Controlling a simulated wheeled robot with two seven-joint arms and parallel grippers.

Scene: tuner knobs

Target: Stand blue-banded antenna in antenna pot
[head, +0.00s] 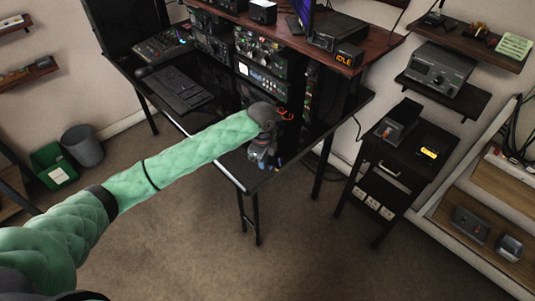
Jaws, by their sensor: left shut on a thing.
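My left gripper (265,160) is over the front right part of the black desk (210,122), pointing down. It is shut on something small. The wrist and the dark gripper body hide most of what it holds, so I cannot make out its shape or a blue band for certain. Small red marks show just beyond the wrist, on or near the desk. I cannot pick out the antenna pot in this view. My right gripper is not in view.
A keyboard (178,91) lies on the desk's left, with racked radio units (262,78) behind. A dark cabinet (388,165) stands to the right, below a shelf with a grey radio (441,70). Green and grey bins (83,146) stand on the floor. The floor in front is clear.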

